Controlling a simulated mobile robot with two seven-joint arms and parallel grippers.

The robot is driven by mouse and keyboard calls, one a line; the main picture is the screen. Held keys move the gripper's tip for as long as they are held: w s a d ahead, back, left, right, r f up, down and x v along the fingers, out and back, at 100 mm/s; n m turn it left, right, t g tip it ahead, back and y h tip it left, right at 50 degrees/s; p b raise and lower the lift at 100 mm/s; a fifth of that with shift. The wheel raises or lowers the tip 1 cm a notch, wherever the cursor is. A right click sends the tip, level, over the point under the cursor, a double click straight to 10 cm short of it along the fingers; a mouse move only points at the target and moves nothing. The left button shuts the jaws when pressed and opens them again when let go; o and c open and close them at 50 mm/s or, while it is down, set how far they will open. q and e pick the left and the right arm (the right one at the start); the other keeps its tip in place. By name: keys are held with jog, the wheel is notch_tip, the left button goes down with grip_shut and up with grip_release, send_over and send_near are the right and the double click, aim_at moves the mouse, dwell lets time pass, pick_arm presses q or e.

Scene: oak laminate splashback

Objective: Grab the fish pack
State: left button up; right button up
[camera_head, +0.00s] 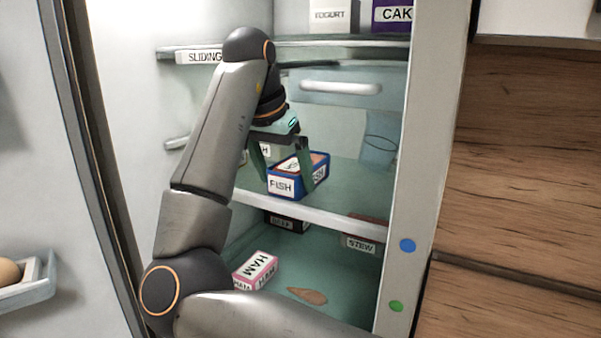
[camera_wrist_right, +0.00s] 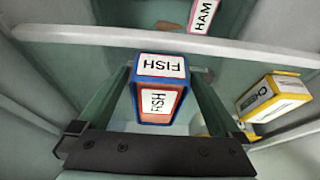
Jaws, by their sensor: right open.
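The fish pack (camera_head: 283,184) is a blue-edged box with white FISH labels, on the middle fridge shelf (camera_head: 343,208) near its front edge. In the wrist view the fish pack (camera_wrist_right: 160,68) lies between my fingers, with its label sides facing the camera. My right gripper (camera_head: 286,178) is open, reaching down with one finger on each side of the pack. In the wrist view a narrow gap shows beside the pack at each finger, so the jaws are around it and not closed on it. My left gripper is out of view.
A ham pack (camera_head: 256,270), a dark pack (camera_head: 286,222) and a stew pack (camera_head: 361,241) are on the level below. A yellow-edged box (camera_wrist_right: 272,98) stands to the side in the wrist view. The upper shelf (camera_head: 330,42) is above my gripper; the fridge wall (camera_head: 425,150) is at right.

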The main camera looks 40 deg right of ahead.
jog(key=shift+w+d+f, duration=0.1)
jog(key=shift+d+f, duration=0.15)
jog(key=shift+f, duration=0.4)
jog(key=shift+c, duration=0.4)
jog(key=shift+r, duration=0.1)
grip_shut()
